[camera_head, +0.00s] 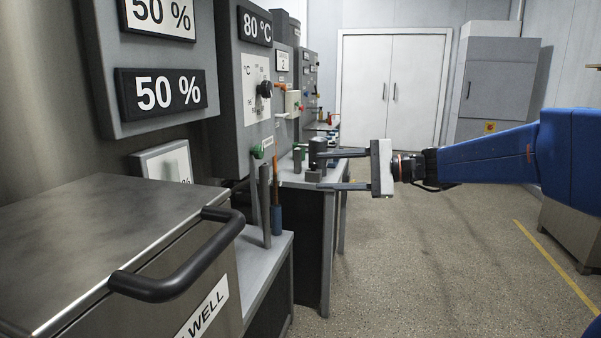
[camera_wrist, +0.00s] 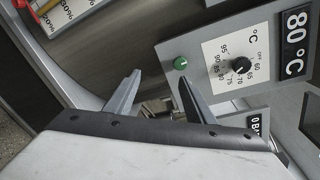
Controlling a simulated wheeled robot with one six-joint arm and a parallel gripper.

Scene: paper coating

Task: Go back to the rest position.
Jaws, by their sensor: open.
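My gripper (camera_head: 343,170) shows in the head view at the end of my blue arm, pointing left. Its two fingers are spread apart with nothing held between them. It is out in front of the grey bench (camera_head: 314,183), close to the small dark items standing there. In the wrist view my gripper (camera_wrist: 155,98) shows its two fingers apart, with the control panel (camera_wrist: 222,60) and its black dial beyond them. Whether the fingers touch anything on the bench cannot be told.
A steel box with a black handle (camera_head: 181,262) fills the near left. Panels reading 50 % (camera_head: 160,92) and 80 °C (camera_head: 254,27) line the left wall. A grey cabinet (camera_head: 491,85) and white double doors (camera_head: 393,90) stand at the back. The floor (camera_head: 420,250) at centre right is clear.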

